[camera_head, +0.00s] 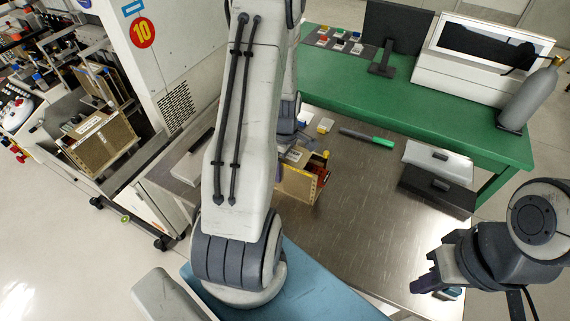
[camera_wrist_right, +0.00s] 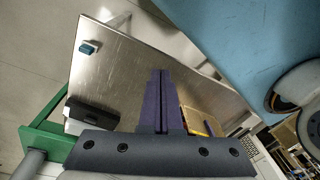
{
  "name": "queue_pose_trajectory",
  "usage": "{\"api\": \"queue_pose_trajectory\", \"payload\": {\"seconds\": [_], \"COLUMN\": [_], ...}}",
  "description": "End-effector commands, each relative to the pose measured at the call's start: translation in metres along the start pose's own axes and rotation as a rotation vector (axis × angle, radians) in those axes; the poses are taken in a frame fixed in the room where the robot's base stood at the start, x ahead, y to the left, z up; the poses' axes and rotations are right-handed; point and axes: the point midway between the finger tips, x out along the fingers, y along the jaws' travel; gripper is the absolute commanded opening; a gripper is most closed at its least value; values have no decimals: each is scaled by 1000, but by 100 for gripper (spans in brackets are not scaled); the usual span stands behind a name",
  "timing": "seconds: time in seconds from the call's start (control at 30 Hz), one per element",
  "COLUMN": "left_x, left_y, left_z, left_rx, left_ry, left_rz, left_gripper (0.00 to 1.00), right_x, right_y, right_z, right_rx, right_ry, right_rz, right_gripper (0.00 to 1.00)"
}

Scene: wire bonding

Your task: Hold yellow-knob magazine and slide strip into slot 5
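A tan magazine with red inside (camera_head: 300,180) stands on the steel table (camera_head: 365,215), with a small yellow knob (camera_head: 326,154) at its upper right. It shows partly in the right wrist view (camera_wrist_right: 195,121), behind my fingers. My left arm crosses the middle of the head view and covers the magazine's left side. My left gripper (camera_head: 291,140) is mostly hidden beside the magazine, and its fingers cannot be made out. My right gripper (camera_head: 420,284) is above the table's right part, away from the magazine. Its dark fingers (camera_wrist_right: 160,100) are together and look empty. I cannot make out a strip.
A green marker-like tool (camera_head: 367,138) and black-and-white boxes (camera_head: 437,165) lie on the table. A small teal block (camera_wrist_right: 90,47) lies near its edge. A green bench (camera_head: 400,95) stands behind. Another tan magazine (camera_head: 102,145) is at the machine on the left.

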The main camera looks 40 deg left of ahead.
Motion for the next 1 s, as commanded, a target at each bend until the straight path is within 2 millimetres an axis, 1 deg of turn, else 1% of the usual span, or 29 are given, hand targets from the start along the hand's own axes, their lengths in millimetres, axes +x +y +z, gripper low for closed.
{"api": "queue_pose_trajectory", "payload": {"seconds": [0.53,0.67,0.77,0.87,0.97,1.0], "left_x": [0,-1,-1,-1,-1,-1], "left_y": [0,0,0,0,0,0], "left_z": [0,0,0,0,0,0], "left_rx": [-1,-1,-1,0,0,0], "left_ry": [0,0,0,0,0,0], "left_rz": [0,0,1,1,1,1], "left_gripper": [0,0,0,0,0,0], "right_x": [0,2,6,13,24,28], "right_y": [0,-4,-13,-27,-42,-47], "right_z": [0,-5,-16,-35,-62,-73], "right_rx": [1,46,148,313,512,593], "right_ry": [0,-17,-53,-111,-176,-202], "right_rz": [-1,-24,-78,-161,-257,-295], "right_gripper": [0,0,0,0,0,0]}}
